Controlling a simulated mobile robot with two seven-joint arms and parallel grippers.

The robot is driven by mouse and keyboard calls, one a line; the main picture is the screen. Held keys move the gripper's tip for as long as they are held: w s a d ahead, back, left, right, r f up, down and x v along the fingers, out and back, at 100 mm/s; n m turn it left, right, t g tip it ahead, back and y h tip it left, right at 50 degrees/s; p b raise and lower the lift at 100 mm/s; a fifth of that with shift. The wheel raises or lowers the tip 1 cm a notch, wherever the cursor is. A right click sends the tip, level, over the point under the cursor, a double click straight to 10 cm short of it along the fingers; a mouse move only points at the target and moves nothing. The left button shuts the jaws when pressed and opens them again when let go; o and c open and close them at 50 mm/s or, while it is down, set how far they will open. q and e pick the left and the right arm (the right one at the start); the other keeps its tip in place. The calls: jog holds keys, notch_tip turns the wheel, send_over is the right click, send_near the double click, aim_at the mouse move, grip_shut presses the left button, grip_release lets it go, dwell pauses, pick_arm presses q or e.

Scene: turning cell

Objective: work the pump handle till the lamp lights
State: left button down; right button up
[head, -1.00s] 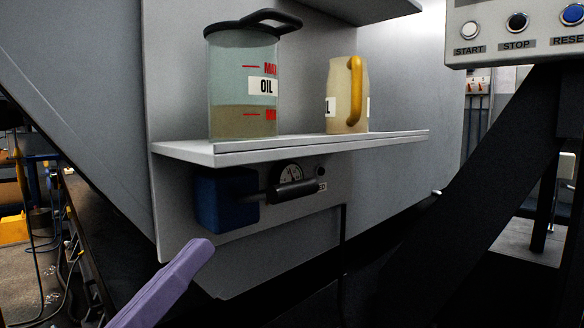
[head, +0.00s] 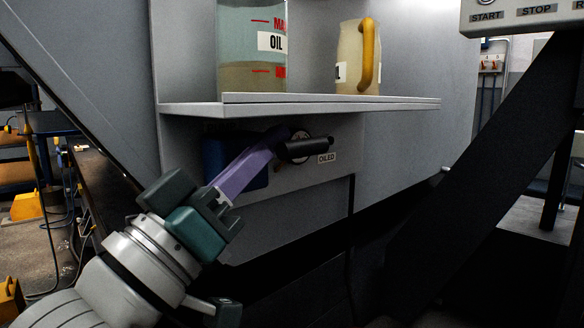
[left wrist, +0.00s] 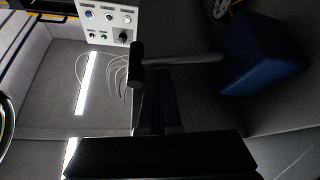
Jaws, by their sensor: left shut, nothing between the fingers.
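The pump's blue body (head: 213,158) is fixed to the grey panel under the shelf. Its handle has a black cylindrical grip (head: 308,149); in the left wrist view the grip (left wrist: 136,66) is at the end of a grey rod from the blue body (left wrist: 256,52). My left gripper (head: 272,138), with purple fingers, is shut and empty. Its tips overlap the handle near the grip's left end; I cannot tell whether they touch. The fingers hide the rod and part of the blue body. An OILED label (head: 326,158) sits right of the grip. I see no lit lamp there.
The shelf (head: 300,104) above holds a clear oil jug (head: 238,55) and a cream jug with a yellow handle (head: 346,70). A button box (head: 515,15) on a dark slanted support stands at right. A gauge (head: 300,134) is partly hidden behind the grip.

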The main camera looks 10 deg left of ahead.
pick_arm(q)
jog(key=shift+f, duration=0.1)
dwell(0.3)
jog(key=shift+f+m+h, duration=0.15)
jog(key=shift+m+h, duration=0.25)
jog(key=shift+m, duration=0.2)
jog(key=shift+s+d+f+m+g+h+b, duration=0.15)
jog(key=shift+f+m+g+h+b, duration=0.3)
jog(key=shift+m+b, duration=0.35)
jog(key=shift+f+m+g+h+b, duration=0.55)
jog(key=shift+m+g+h, duration=0.2)
jog(key=shift+m, duration=0.75)
jog(key=shift+f+m+g+h+b, duration=0.55)
jog(key=shift+m+h, duration=0.25)
jog(key=shift+m, duration=0.7)
jog(key=shift+f+m+g+h+b, duration=0.5)
jog(key=shift+m+g+h, duration=0.3)
jog(key=shift+m, duration=0.7)
jog(key=shift+f, duration=0.1)
